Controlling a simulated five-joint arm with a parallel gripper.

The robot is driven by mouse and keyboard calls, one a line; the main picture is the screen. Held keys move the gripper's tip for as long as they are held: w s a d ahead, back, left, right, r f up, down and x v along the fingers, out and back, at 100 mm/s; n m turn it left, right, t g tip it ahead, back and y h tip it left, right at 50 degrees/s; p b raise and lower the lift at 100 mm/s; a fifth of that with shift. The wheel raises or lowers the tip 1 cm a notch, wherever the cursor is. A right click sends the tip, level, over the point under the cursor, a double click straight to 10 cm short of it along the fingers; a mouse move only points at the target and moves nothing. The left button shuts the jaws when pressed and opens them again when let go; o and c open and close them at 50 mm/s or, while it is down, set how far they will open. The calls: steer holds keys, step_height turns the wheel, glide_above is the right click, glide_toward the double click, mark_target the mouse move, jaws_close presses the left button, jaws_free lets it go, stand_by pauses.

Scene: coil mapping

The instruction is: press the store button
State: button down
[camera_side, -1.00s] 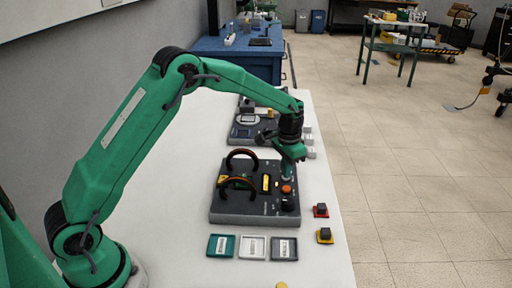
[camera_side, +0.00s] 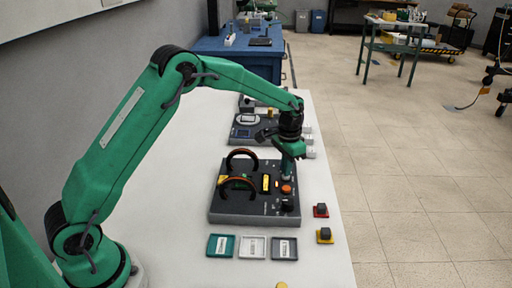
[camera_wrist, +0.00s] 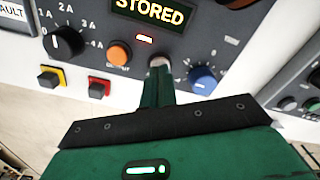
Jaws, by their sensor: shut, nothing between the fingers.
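The dark control panel (camera_side: 230,206) lies on the white table with two black-and-red arches on it. In the wrist view its display (camera_wrist: 153,13) reads STORED in lit letters, and a small red light (camera_wrist: 145,39) glows below it. My gripper (camera_side: 287,173) is shut and points down at the panel; its closed fingertips (camera_wrist: 158,78) are at a pale round button (camera_wrist: 159,62), touching or nearly so. I cannot tell whether that button is pressed in. The fingers hide part of it and any label below it.
An orange button (camera_wrist: 118,53), a black knob (camera_wrist: 66,42) and a blue knob (camera_wrist: 202,79) flank the pale button. Red (camera_side: 320,210) and yellow (camera_side: 325,235) pads with dark blocks lie to the right. Small trays (camera_side: 252,247) lie in front; another device (camera_side: 245,132) stands behind.

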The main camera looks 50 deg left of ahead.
steer(key=shift+r, duration=2.75)
steer(key=shift+s+r, duration=0.15)
steer(key=shift+r, duration=0.15)
steer(key=s+a+r+n+t, duration=0.1)
steer(key=s+r+t, duration=0.2)
steer(key=s+r, duration=1.15)
steer(key=s+f+n+t, duration=0.1)
steer(key=s+n+t, duration=0.1)
steer(key=s, duration=1.6)
steer(key=shift+a+f+t, duration=0.3)
steer(key=shift+f, duration=0.05)
